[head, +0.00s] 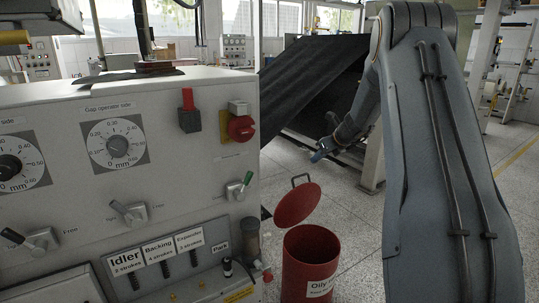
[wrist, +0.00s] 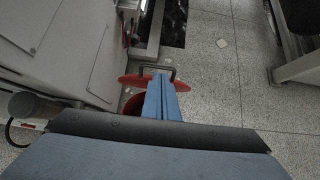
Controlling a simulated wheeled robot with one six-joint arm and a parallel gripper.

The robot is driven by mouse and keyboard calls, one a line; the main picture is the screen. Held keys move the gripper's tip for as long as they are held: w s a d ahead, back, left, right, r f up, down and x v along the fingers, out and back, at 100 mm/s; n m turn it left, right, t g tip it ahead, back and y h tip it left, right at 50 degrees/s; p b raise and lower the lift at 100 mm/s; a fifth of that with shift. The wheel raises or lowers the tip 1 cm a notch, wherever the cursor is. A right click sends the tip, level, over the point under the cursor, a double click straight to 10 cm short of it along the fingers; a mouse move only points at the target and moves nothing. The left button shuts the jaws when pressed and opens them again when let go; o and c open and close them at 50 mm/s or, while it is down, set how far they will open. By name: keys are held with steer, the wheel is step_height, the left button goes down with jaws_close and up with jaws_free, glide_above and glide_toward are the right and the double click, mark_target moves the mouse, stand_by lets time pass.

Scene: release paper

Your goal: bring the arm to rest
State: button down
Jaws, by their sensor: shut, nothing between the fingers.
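My gripper (head: 320,151) hangs at the end of my arm, right of the machine panel and above and behind the red bin as the head view shows it. In the wrist view, its two blue fingers (wrist: 161,96) lie together side by side, shut and empty. My grey arm (head: 440,150) fills the right of the head view and partly hides what is behind it.
A grey control panel (head: 75,90) with dials and levers stands at left. A red bin (head: 310,265) has its round lid (head: 297,205) raised. Black sheet (head: 310,75) slopes behind. Speckled floor (head: 345,215) is open around the bin. A pale scrap (wrist: 222,43) lies on the floor.

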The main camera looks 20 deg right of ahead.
steer(key=s+a+r+n+g+p, duration=0.25)
steer(key=s+a+n+g, duration=0.25)
steer(key=s+a+n, duration=1.25)
steer(key=s+a+n+g+p, duration=0.1)
steer(key=s+a+n, duration=0.3)
steer(key=s, duration=0.5)
steer(key=s+a+n+g+h+p, duration=0.1)
steer(key=s+a+n, duration=0.3)
steer(key=s, duration=0.5)
steer(key=s+a+n+g+h+p, duration=0.1)
steer(key=s+a+n, duration=0.3)
steer(key=s+n, duration=0.3)
steer(key=s, duration=0.3)
steer(key=shift+n, duration=0.35)
steer(key=shift+s+d, duration=0.1)
steer(key=shift+d, duration=0.05)
